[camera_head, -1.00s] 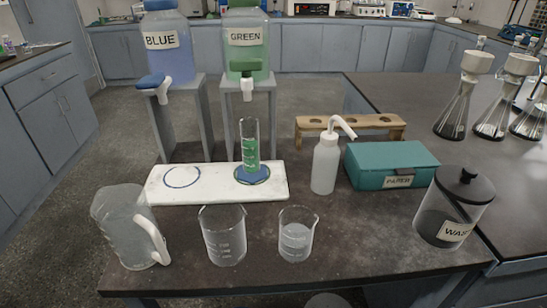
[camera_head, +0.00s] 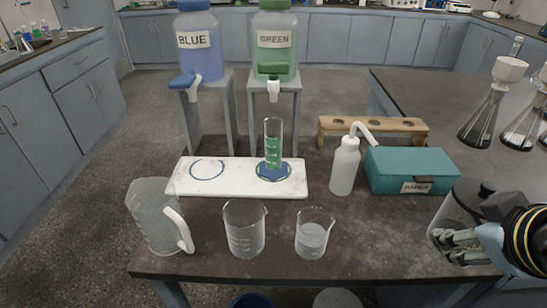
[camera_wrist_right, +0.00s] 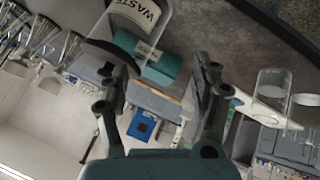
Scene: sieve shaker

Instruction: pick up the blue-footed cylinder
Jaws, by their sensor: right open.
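The blue-footed cylinder (camera_head: 273,147) is a clear graduated tube holding green liquid, with a blue foot. In the head view it stands upright on the right part of the white board (camera_head: 232,189), inside a drawn ring, below the green tank's tap. My right gripper (camera_head: 452,246) is at the far right of the bench, in front of the waste jar, well to the right of the cylinder. It is open and empty in the right wrist view (camera_wrist_right: 162,76). I cannot make out the cylinder clearly in the wrist view. My left gripper is not in view.
A white wash bottle (camera_head: 345,166), a teal paper box (camera_head: 412,170) and a wooden rack (camera_head: 373,126) stand right of the cylinder. Two beakers (camera_head: 244,230) and a jug (camera_head: 158,218) line the front. The waste jar (camera_head: 462,203) is partly hidden by my right gripper. The left ring is empty.

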